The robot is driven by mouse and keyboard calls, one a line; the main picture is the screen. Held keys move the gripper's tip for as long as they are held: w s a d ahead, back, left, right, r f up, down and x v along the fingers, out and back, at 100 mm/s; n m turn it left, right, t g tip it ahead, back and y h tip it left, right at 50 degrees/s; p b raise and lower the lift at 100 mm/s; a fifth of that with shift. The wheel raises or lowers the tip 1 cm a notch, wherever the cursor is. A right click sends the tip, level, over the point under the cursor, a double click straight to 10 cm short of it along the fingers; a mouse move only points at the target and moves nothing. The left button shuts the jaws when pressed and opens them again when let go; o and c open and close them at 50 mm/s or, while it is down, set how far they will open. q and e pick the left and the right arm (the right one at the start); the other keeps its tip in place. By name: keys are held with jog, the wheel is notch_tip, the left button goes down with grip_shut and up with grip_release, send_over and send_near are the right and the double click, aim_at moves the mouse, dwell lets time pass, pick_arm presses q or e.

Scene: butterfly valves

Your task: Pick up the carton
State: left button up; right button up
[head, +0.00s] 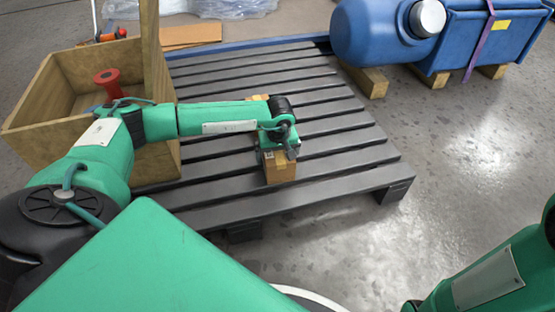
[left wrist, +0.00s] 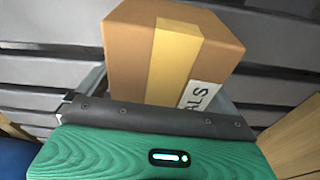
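A brown carton (head: 281,170) stands on the dark slatted pallet (head: 350,165), near its front edge. My left gripper (head: 280,150) is directly above the carton, pointing down, with its far end hidden. In the left wrist view the carton (left wrist: 150,60) fills the upper middle, with a tan tape strip and a white label with black letters. Grey finger parts show on both sides of the carton, partly hidden behind the dark gripper edge. I cannot tell whether they press on it. My right arm shows at the lower right, its gripper out of view.
A wooden crate (head: 30,110) with a red spool-like part (head: 107,82) stands left of the pallet. Another small tan item (head: 257,97) shows behind my left forearm. A blue tank (head: 375,35) lies on wooden blocks at the back right. The right floor is clear.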

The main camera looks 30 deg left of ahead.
pick_arm(q)
jog(key=c, duration=1.1)
jog(key=shift+r, duration=0.15)
